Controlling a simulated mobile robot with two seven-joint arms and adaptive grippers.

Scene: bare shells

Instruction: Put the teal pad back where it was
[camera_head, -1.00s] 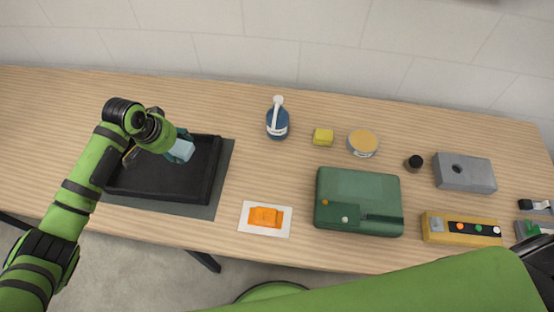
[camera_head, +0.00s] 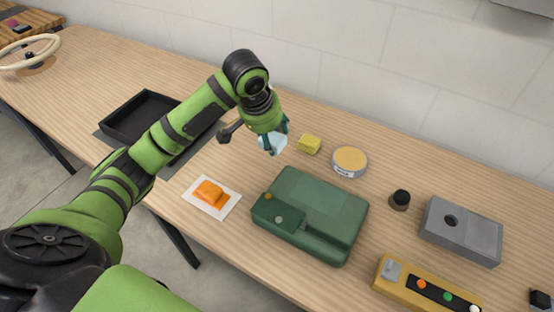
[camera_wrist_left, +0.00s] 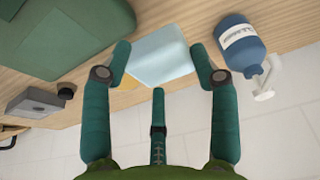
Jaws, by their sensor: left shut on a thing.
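The teal pad (camera_head: 276,143), a pale blue-teal block, is held in my left gripper (camera_head: 274,140) in the head view. It is over the table's middle, behind the green case (camera_head: 322,203). In the left wrist view the pad (camera_wrist_left: 160,56) sits between the two green fingers of the left gripper (camera_wrist_left: 161,60), which are shut on it. A gap under the pad is hard to judge. The black tray (camera_head: 112,124) lies on a grey mat at the left, partly hidden by my left arm. My right gripper is not in view.
A yellow block (camera_head: 310,144), a round tin (camera_head: 350,161) and a black knob (camera_head: 400,199) stand near the gripper. A blue bottle (camera_wrist_left: 241,46) shows close by in the wrist view. An orange piece (camera_head: 209,193) lies on a white card. A grey box (camera_head: 461,231) stands right.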

